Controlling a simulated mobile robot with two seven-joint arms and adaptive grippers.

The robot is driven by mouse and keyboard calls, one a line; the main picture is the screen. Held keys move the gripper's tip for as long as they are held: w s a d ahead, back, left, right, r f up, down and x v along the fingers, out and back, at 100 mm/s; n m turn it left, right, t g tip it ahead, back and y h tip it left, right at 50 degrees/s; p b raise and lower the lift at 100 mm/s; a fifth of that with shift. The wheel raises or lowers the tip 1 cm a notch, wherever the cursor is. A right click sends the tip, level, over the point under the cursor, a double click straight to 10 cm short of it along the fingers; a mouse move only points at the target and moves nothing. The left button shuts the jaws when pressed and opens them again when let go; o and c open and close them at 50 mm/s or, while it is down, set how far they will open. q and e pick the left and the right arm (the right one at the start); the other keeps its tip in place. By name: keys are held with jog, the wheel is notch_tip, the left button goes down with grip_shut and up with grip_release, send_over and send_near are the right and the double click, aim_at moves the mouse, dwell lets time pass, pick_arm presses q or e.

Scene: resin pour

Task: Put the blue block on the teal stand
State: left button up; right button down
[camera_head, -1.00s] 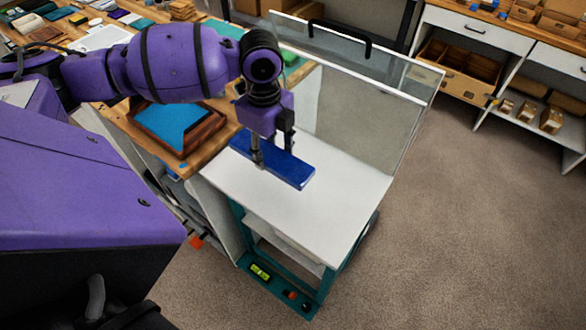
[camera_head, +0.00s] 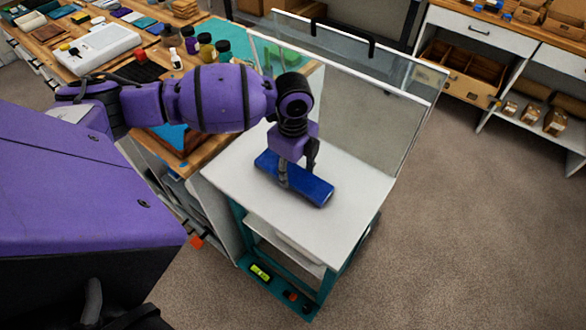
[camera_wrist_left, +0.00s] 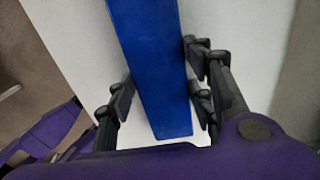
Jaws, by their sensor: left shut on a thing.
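The blue block (camera_head: 312,190) is a long flat bar over the white top of the teal stand (camera_head: 300,225), towards the middle. My left gripper (camera_head: 297,172) comes down on it from above, with a finger on each long side, shut on it. In the left wrist view the block (camera_wrist_left: 155,60) runs lengthwise between the fingers of the gripper (camera_wrist_left: 160,95), with the white top behind it. I cannot tell whether the block touches the top or hangs just above it. My right gripper is not in view.
A clear upright panel (camera_head: 365,110) stands along the stand's back edge. A wooden bench (camera_head: 205,155) with bottles and a blue-lined tray adjoins it on the left. The front and right of the white top are bare. Shelves (camera_head: 510,95) stand far right.

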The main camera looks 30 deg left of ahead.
aim_at(293, 173)
pick_arm(q)
jog(key=shift+f, duration=0.1)
jog(key=o, duration=1.5)
jog(key=shift+o, duration=0.2)
notch_tip(293, 173, up, 12)
jog(key=shift+p, duration=0.35)
